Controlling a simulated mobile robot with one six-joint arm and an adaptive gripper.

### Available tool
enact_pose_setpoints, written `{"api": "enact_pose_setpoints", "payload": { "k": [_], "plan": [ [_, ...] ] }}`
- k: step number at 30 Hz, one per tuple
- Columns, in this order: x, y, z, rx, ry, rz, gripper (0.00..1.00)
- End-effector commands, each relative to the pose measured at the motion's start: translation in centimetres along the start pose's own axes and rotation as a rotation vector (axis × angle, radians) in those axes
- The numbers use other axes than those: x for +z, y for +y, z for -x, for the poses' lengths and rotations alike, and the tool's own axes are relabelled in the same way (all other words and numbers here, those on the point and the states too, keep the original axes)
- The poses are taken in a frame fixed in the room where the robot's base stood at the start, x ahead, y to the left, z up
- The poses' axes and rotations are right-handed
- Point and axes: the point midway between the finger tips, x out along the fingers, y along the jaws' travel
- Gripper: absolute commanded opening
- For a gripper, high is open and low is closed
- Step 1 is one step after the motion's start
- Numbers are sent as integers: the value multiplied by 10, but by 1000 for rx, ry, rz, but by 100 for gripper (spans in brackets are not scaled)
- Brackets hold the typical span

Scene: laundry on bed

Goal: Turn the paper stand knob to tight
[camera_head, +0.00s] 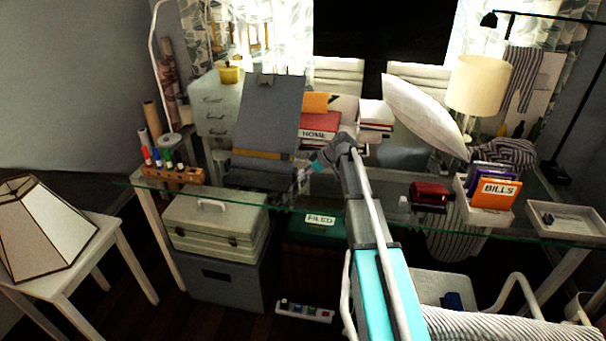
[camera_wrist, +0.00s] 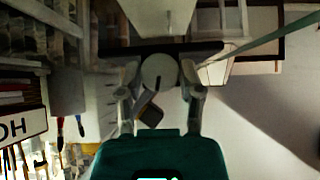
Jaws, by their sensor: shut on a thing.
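The paper stand (camera_head: 268,115) is a dark grey tilted board on the glass desk, with a clip at its top and a yellowish strip low on it. My gripper (camera_head: 304,180) is at the right side of the stand's base. In the wrist view, the round grey knob (camera_wrist: 159,71) with a short dark mark lies between the two fingers of my gripper (camera_wrist: 160,76). The fingers are shut on the knob's two sides. The knob is not clear in the head view, and I cannot tell from its mark how tight it is.
A marker rack (camera_head: 174,174) stands left of the stand. Books and a red HOME box (camera_head: 320,127) are behind my arm. A red stapler-like thing (camera_head: 430,193) and a BILLS holder (camera_head: 492,192) are to the right. The glass desk edge (camera_head: 290,211) runs below my gripper.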

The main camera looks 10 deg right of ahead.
Motion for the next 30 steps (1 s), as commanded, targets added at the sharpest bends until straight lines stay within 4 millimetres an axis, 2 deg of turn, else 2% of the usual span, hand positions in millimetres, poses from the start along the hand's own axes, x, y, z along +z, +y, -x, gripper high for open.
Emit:
{"api": "enact_pose_setpoints", "payload": {
  "k": [11,30],
  "plan": [
    [2,3,0,-83,-3,-84,0],
    [6,7,-3,-449,-5,-452,0]
  ]
}}
